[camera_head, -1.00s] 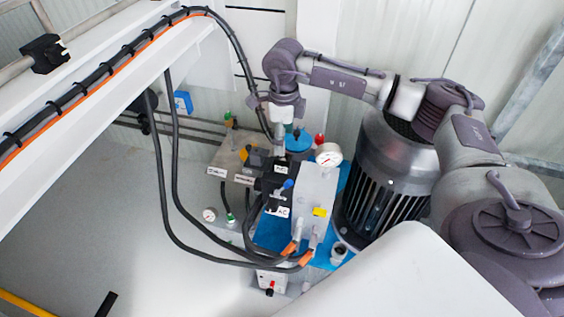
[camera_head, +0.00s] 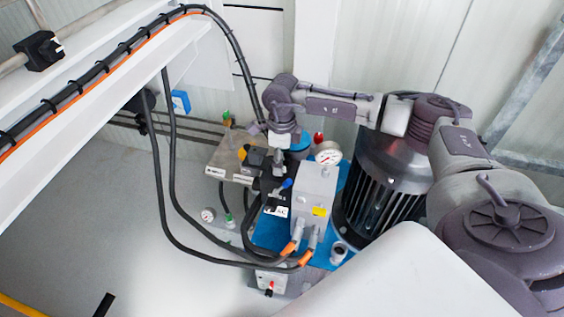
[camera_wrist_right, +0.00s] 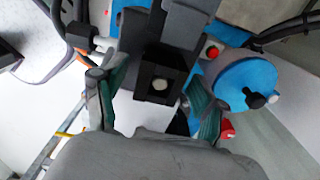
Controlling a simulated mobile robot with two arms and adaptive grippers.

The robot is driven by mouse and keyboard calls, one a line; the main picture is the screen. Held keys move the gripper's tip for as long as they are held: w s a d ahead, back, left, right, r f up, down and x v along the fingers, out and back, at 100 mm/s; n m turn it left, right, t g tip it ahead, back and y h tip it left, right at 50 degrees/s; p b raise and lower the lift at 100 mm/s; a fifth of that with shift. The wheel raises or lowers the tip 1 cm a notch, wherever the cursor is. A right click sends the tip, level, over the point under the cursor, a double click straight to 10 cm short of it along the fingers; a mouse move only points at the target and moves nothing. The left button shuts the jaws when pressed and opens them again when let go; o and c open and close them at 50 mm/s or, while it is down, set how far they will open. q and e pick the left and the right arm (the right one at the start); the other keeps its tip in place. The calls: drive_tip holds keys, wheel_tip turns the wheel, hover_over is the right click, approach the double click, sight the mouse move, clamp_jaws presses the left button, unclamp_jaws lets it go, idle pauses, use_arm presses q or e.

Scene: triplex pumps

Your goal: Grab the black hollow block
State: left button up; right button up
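The black hollow block (camera_wrist_right: 147,78) shows in the right wrist view as a dark square-ended piece with a pale round spot in its opening. My right gripper (camera_wrist_right: 158,98) is open, with one green-padded finger on each side of the block; a gap shows beside the block, and I cannot tell whether either finger touches it. In the head view my right gripper (camera_head: 280,155) points down over the black valve parts (camera_head: 266,183) of the pump unit. There the block is largely hidden and hard to single out. My left gripper is in neither view.
A grey manifold with a pressure gauge (camera_head: 328,152) stands close right of the gripper. A large motor (camera_head: 385,190) is further right. Black hoses (camera_head: 172,190) loop at the left. A blue round cap (camera_wrist_right: 245,82) lies right of the fingers in the wrist view.

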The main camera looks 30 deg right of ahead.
clamp_jaws()
